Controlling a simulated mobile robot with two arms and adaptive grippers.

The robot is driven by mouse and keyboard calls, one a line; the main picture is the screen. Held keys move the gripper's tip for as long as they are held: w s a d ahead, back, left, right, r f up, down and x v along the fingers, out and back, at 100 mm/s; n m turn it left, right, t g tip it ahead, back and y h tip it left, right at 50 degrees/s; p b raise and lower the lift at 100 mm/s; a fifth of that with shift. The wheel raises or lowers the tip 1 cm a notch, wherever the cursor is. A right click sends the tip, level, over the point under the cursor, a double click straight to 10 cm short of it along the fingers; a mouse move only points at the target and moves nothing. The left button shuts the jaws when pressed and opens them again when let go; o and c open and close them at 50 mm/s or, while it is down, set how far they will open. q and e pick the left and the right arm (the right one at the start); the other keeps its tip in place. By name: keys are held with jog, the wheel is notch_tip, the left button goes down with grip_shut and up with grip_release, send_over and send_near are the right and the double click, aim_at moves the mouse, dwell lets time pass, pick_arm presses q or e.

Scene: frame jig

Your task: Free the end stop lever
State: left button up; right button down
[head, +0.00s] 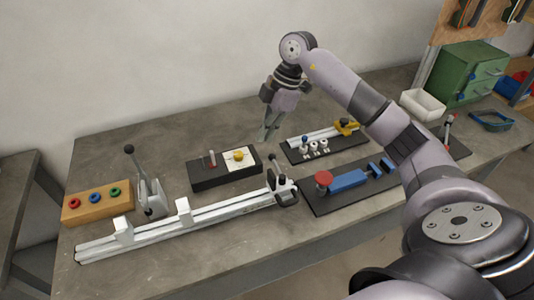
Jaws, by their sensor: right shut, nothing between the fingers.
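A long pale rail (225,213) lies across the front of the table. At its right end sits a dark end stop block (287,196), with a small lever (275,168) standing up from it, tilted slightly. Whether the lever is locked is too small to tell. My right gripper (268,138) hangs fingers down behind and above the lever, near the back of the table. It is shut and empty, apart from the lever. My left gripper is out of view.
A toggle clamp (151,196) stands behind the rail, beside a wooden block with coloured buttons (97,206). A black box with a yellow knob (223,175) lies behind the rail. A blue clamp on a dark plate (349,184) lies right of the end stop.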

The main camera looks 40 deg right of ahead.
aim_at(277, 168)
notch_tip(277, 168, down, 10)
jog(key=p, duration=0.3)
jog(key=shift+d+p, duration=0.2)
jog(key=shift+p, duration=0.2)
jog(key=shift+d, duration=0.1)
jog(key=shift+m, duration=0.4)
